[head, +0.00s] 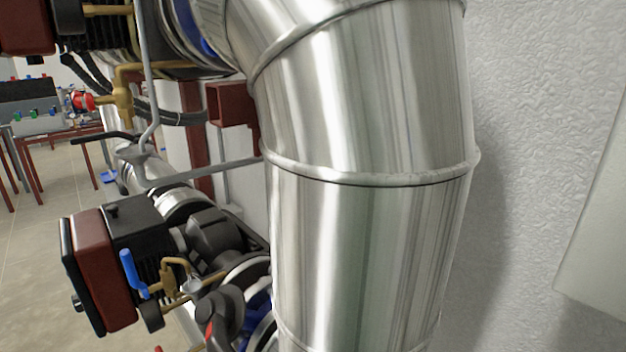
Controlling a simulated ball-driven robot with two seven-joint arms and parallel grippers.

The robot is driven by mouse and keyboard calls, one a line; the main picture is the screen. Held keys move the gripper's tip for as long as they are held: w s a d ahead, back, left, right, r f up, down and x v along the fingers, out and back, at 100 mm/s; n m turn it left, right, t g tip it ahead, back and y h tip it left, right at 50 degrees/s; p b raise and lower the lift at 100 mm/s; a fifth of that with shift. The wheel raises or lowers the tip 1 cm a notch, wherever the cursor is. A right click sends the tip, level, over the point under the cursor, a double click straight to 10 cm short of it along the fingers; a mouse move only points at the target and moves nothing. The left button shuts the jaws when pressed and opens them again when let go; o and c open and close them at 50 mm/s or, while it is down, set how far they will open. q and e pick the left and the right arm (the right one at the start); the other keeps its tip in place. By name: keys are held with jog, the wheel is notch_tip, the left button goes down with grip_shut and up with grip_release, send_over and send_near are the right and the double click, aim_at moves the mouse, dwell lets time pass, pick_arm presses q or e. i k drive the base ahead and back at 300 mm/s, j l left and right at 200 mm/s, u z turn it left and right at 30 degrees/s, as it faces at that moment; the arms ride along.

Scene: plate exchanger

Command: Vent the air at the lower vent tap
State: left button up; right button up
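No gripper of mine is in view. A brass tap (122,97) with a round red handle (82,101) hangs from a bent brass pipe at the upper left. Its outlet points down above a grey funnel (134,154) on a grey drain pipe. Lower down, a blue lever (133,273) stands steeply upright beside small brass fittings (174,274) in front of a black-and-red pump motor. I cannot tell for sure which of these fittings is the lower vent tap, or whether either is open. No water or air shows at the outlet.
A large metal-clad pipe (365,230) fills the middle, close to me. A pump motor (107,262) juts out at the lower left. A white wall (535,120) closes the right. Open tiled floor (35,265) and a red-framed table (50,150) lie at the left.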

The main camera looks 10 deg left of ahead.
aim_at(127, 260)
jog(key=j+u, duration=0.35)
jog(key=i+j+u, duration=0.1)
jog(key=j+u, duration=0.25)
jog(key=j, duration=0.2)
